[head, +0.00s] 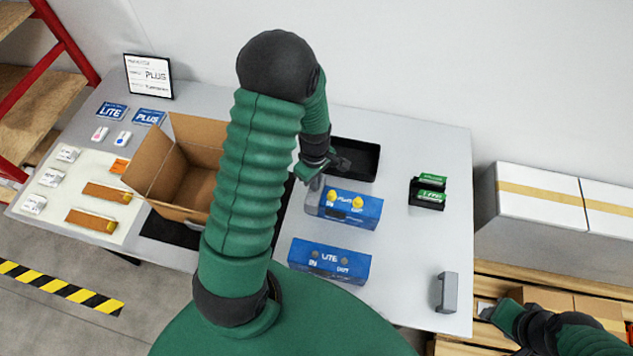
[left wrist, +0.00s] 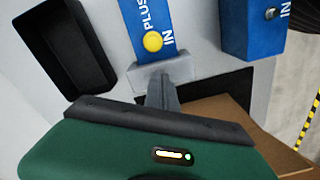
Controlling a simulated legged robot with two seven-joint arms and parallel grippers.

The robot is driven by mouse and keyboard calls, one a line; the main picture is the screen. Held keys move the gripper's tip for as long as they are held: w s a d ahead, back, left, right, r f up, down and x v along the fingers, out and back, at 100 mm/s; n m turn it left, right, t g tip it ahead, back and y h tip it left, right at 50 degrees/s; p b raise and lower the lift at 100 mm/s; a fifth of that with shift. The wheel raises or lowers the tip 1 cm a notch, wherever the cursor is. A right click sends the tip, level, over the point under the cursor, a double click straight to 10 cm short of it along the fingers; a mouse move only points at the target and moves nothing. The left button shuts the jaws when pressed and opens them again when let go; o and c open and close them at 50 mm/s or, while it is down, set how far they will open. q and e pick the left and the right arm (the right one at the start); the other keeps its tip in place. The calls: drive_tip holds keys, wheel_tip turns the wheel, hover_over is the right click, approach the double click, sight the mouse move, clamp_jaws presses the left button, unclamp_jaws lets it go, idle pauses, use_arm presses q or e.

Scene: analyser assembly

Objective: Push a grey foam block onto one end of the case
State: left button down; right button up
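A second grey foam block (head: 447,292) stands at the table's right front. My right gripper (head: 489,313) is at lower right, beyond the table; its fingers are unclear.
A blue LITE case (head: 330,261) lies in front of the PLUS case. A black tray (head: 356,158) is behind it. An open cardboard box (head: 187,168) stands left, partly behind my left arm. Green-and-black parts (head: 429,192) lie right.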

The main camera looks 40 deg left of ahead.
use_arm(q)
drive_tip(key=shift+a+f, duration=0.15)
drive_tip(key=shift+d, duration=0.3)
drive_tip(key=shift+d+r+p, duration=0.15)
drive_tip(key=shift+r+p, duration=0.35)
drive_tip(key=shift+r, duration=0.15)
drive_tip(key=r+p, duration=0.3)
drive_tip(key=shift+a+r, duration=0.1)
drive_tip(key=shift+a, duration=0.2)
drive_tip(key=shift+r+p, duration=0.9)
drive_tip(key=shift+r, duration=0.05)
drive_tip(key=shift+d+f, duration=0.1)
drive_tip(key=shift+d, duration=0.05)
